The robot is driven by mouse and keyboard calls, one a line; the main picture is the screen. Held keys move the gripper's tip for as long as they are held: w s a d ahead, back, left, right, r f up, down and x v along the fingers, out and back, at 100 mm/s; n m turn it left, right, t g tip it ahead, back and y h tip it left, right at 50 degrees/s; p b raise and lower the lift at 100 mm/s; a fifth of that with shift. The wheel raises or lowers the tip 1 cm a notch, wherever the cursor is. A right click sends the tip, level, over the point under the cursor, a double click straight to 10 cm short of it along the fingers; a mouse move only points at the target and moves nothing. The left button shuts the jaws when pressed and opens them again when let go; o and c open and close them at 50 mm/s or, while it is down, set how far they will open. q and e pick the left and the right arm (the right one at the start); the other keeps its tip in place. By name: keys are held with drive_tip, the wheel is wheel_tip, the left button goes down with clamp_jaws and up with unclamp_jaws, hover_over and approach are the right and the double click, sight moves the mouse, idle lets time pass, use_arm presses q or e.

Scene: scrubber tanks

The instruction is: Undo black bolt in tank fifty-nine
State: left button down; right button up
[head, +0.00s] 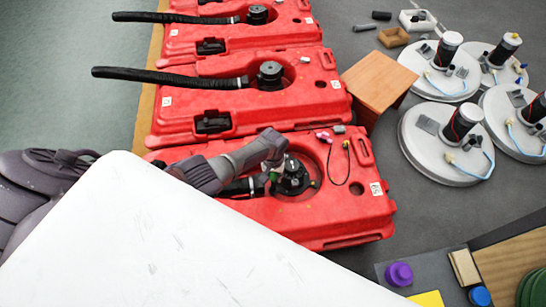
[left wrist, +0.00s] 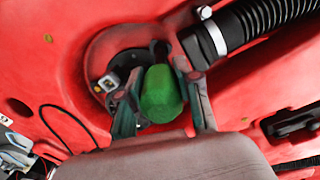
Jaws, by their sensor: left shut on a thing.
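A red tank (head: 340,215) lies nearest me in a row of red tanks; its number label is too small to read. A black round fitting (head: 295,178) sits in its recess, joined to a black ribbed hose (left wrist: 265,17) with a pale clamp. My left gripper (head: 272,176) is over this fitting, pointing down. In the left wrist view its fingers are shut on a green rounded handle (left wrist: 162,95). The handle hides what lies under it, and I cannot make out the black bolt. My right gripper is not in view.
Other red tanks (head: 240,105) with black hoses lie behind. A wooden stool (head: 378,82) and several white round lids (head: 425,150) stand to the right. Purple (head: 399,274) and blue (head: 480,296) knobs are at the lower right. A thin black cable loops beside the fitting.

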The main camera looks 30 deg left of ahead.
use_arm(q)
drive_tip(key=n+p, duration=0.1)
drive_tip(key=n, duration=0.6)
drive_tip(key=shift+w+d+r+p, duration=0.1)
drive_tip(key=shift+d+p, duration=0.05)
drive_tip(key=shift+p, duration=0.25)
drive_tip(key=n, duration=0.2)
drive_tip(key=shift+n, duration=0.7)
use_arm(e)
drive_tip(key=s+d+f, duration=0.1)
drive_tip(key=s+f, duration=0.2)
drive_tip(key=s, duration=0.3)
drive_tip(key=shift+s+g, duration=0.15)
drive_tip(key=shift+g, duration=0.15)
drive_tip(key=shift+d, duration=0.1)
use_arm(q)
drive_tip(key=n, duration=0.3)
drive_tip(key=shift+w+n+p, duration=0.1)
drive_tip(key=shift+n+p, duration=0.2)
drive_tip(key=shift+n, duration=0.1)
drive_tip(key=n, duration=0.6)
drive_tip(key=shift+w, duration=0.1)
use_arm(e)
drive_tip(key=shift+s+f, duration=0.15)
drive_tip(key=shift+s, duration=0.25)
